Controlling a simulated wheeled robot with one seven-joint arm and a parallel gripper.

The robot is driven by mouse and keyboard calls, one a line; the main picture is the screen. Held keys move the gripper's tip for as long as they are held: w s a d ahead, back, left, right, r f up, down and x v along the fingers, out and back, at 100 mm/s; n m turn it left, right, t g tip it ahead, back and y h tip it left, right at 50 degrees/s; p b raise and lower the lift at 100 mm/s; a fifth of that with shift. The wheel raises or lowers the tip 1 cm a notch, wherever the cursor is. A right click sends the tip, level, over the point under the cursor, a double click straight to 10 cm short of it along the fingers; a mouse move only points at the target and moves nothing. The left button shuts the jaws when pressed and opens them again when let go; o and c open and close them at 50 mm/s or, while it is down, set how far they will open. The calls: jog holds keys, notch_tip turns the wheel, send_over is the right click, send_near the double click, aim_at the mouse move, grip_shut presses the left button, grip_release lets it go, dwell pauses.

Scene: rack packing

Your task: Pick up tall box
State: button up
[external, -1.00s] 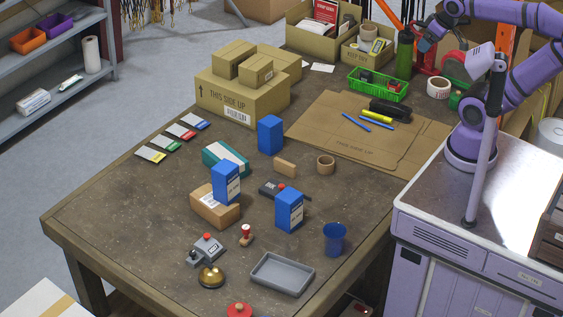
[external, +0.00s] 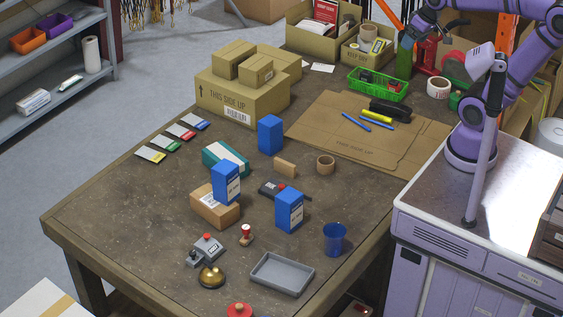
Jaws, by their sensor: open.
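Three upright blue boxes stand around the middle of the table. One blue box (external: 270,134) is at the back near the cardboard cartons. A second blue box (external: 226,183) with a white label rises at a low brown carton (external: 214,207); I cannot tell whether it stands on it or behind it. A third blue box (external: 289,210), also labelled, stands to the right and nearer the front. I cannot tell which is the tall box. My gripper (external: 406,42) is open and empty, high at the back right in front of the green bottle, far from all three.
A dark device (external: 270,189) lies between the front blue boxes. A teal-and-white box (external: 222,160), a tape roll (external: 325,165), a blue cup (external: 335,238) and a grey tray (external: 282,274) are nearby. Large cartons (external: 240,95) stand behind. The table's left front is clear.

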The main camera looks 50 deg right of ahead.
aim_at(232, 163)
jog(key=w+a+f+m+g+y, duration=0.35)
jog(key=w+a+f, duration=0.25)
jog(key=w+a, duration=0.6)
jog(key=w+a+f+m+g+y, duration=0.25)
jog(key=w+a+f+y, duration=0.3)
jog(key=w+a, duration=0.55)
jog(key=w+a+f+m+t+y, duration=0.1)
jog(key=w+a+f+m+y, duration=0.3)
jog(key=w+a+f+m, duration=0.55)
jog(key=w+a+f+m+t+y, duration=0.15)
jog(key=w+a+f+y, duration=0.4)
jog(key=f, duration=0.85)
jog(key=shift+g+h, duration=0.35)
jog(key=shift+h, duration=0.5)
jog(key=a, duration=0.3)
jog(key=s+a, duration=0.1)
jog(key=a, duration=0.3)
jog(key=s+a, duration=0.1)
jog(key=a, duration=0.2)
jog(key=shift+s+a+f, duration=0.1)
jog(key=shift+a+f, duration=0.25)
jog(key=shift+a, duration=0.65)
jog(key=shift+r, duration=0.1)
jog(key=c, duration=1.6)
